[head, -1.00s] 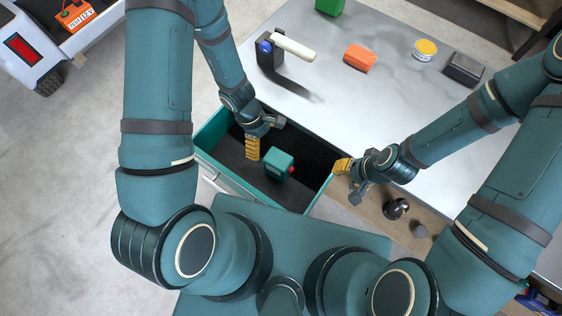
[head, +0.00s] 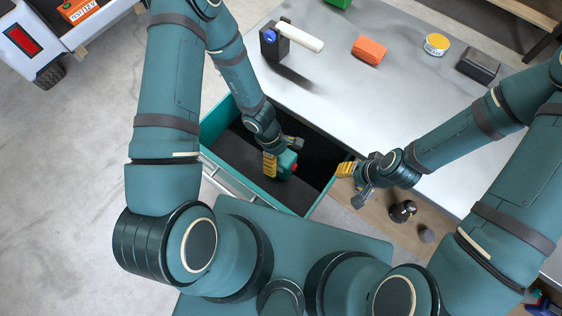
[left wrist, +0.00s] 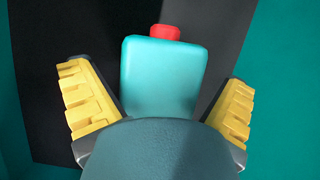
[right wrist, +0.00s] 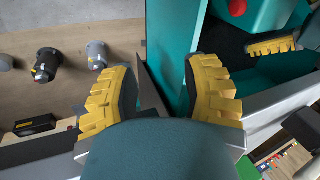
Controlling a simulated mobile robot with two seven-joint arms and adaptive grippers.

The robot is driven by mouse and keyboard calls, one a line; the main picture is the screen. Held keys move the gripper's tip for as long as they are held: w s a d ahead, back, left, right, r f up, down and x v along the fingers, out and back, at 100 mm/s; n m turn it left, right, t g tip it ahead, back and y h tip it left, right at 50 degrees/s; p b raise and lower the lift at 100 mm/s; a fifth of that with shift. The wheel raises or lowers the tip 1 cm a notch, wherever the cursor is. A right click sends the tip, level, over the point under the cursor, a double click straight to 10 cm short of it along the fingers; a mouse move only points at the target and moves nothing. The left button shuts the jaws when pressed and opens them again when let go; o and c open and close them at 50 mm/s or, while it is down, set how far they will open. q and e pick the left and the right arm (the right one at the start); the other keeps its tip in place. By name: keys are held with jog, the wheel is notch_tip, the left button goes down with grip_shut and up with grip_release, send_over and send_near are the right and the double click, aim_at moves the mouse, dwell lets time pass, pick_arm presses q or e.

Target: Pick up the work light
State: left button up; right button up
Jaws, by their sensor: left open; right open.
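A teal block with a red knob, apparently the work light (head: 287,161), lies in the open teal drawer (head: 215,122). In the left wrist view the block (left wrist: 160,75) sits between the two yellow fingers, with a gap on each side. My left gripper (head: 278,160) is open around it, partly hiding it in the head view. My right gripper (head: 347,169) is open at the drawer's right end. In the right wrist view the drawer wall (right wrist: 172,45) shows between its fingers; I cannot tell whether they touch it.
The grey tabletop (head: 330,85) holds a black stand with a white bar (head: 300,38), an orange block (head: 369,50), a yellow-and-white tin (head: 436,44) and a black box (head: 478,65). Small dark fittings (head: 403,211) lie right of the drawer.

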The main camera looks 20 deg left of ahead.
pick_arm(q)
jog(key=shift+c, duration=0.3)
jog(key=c, duration=1.2)
jog(key=shift+r, duration=0.1)
